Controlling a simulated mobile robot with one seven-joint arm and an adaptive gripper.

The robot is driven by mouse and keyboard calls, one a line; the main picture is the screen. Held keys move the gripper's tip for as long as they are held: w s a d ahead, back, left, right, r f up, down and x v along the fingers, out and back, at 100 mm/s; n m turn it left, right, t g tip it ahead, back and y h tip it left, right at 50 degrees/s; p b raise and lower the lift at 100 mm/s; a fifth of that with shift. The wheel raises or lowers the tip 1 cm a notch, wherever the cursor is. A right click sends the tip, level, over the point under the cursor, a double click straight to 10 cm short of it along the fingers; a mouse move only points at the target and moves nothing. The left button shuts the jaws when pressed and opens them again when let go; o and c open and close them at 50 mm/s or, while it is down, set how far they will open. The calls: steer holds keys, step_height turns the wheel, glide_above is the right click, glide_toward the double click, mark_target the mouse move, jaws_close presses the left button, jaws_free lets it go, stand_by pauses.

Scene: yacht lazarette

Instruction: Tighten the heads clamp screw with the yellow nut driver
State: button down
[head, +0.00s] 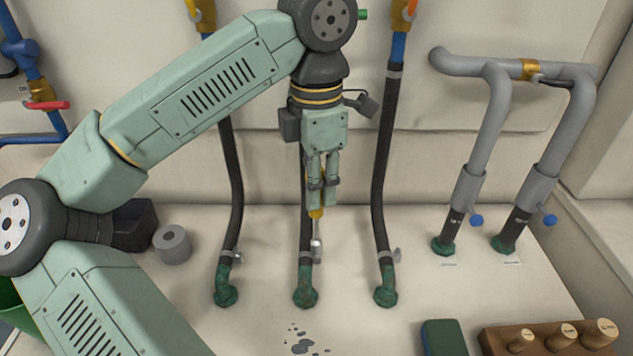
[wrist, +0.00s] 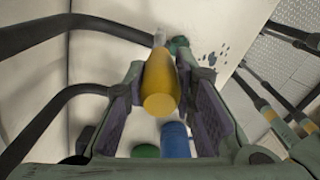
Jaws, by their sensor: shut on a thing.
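My gripper (head: 322,186) is shut on the yellow nut driver (head: 316,212). In the wrist view, the driver's thick yellow handle (wrist: 160,88) lies between the finger pads, with its metal shaft pointing away. In the head view, the shaft points down beside the lower end of the middle black hose (head: 305,236). Its tip is close to the hose clamp (head: 317,257) there; I cannot tell whether it touches the screw. Similar clamps sit on the left hose (head: 237,258) and right hose (head: 396,256). No readable label shows which is the heads hose.
Grey pipes (head: 490,120) stand right. A wooden block with pegs (head: 545,340) and a green box (head: 444,338) lie front right. A grey roll (head: 172,245) stands left.

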steer(key=shift+r+p, duration=1.4)
steer(key=shift+r, duration=0.85)
steer(key=shift+f, duration=0.15)
steer(key=shift+f+n+b, duration=1)
steer(key=shift+f+b, duration=0.35)
steer(key=shift+b, duration=0.05)
steer(key=shift+f+b, duration=0.95)
steer(key=shift+f, duration=0.15)
steer(key=m, duration=0.2)
steer(key=shift+d+r+m, duration=0.1)
steer(key=shift+m, duration=0.3)
steer(key=m+p, duration=0.1)
steer(key=m, duration=0.3)
